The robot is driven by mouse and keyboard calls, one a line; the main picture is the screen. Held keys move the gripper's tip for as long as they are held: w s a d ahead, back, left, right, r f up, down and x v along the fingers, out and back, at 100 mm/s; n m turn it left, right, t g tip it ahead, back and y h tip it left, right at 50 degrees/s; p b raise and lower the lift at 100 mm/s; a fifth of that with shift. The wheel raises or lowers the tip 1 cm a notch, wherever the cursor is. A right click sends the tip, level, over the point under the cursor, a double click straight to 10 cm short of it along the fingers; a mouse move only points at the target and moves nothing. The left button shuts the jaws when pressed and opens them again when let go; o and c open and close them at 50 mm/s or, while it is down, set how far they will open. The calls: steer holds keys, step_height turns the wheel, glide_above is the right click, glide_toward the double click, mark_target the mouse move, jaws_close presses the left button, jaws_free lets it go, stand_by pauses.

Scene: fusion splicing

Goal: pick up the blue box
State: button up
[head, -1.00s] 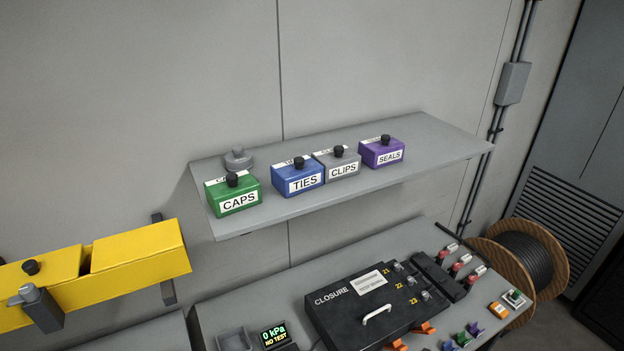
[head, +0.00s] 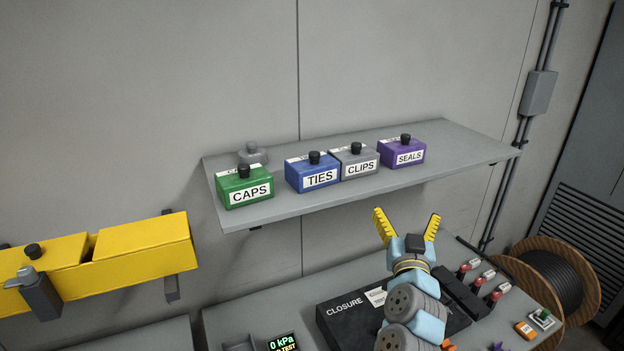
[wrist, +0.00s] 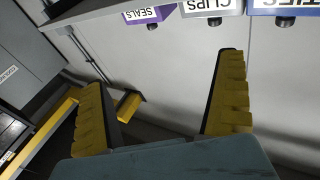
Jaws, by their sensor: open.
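The blue box (head: 312,174), labelled TIES with a black knob on top, sits on the grey wall shelf (head: 290,202) between the green and grey boxes.
The green CAPS box (head: 245,190) is left of the blue box. The grey CLIPS box (head: 355,163) stands close on its right, then the purple SEALS box (head: 402,152). A grey knobbed item (head: 252,154) is behind. The black closure case (head: 345,318) lies on the bench below.

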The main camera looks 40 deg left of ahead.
steer(key=s+a+r+n+g+y+b, duration=0.1)
steer(key=s+a+r+n+g+y, duration=0.25)
steer(key=a, duration=0.25)
steer(key=n+g+y, duration=0.2)
steer(key=n+g, duration=0.3)
steer(key=n, duration=0.1)
glide_toward(305, 164)
steer(key=shift+w+a+r+m+p, duration=0.15)
steer(key=shift+a+r+m+p, duration=0.1)
steer(key=shift+a+r+p, duration=0.45)
steer(key=shift+p+x, duration=0.35)
steer(key=shift+x, duration=1.2)
steer(key=shift+w+a+p, duration=0.35)
steer(key=shift+w+a, duration=0.05)
steer(key=shift+a, duration=0.1)
steer(key=shift+f+p+x, duration=0.1)
steer(key=shift+p+x, duration=0.25)
steer(key=shift+x, duration=0.65)
steer(key=shift+f+p+x, duration=0.15)
steer(key=shift+p+x, duration=0.15)
steer(key=shift+x, duration=0.75)
steer(key=c, duration=1.1)
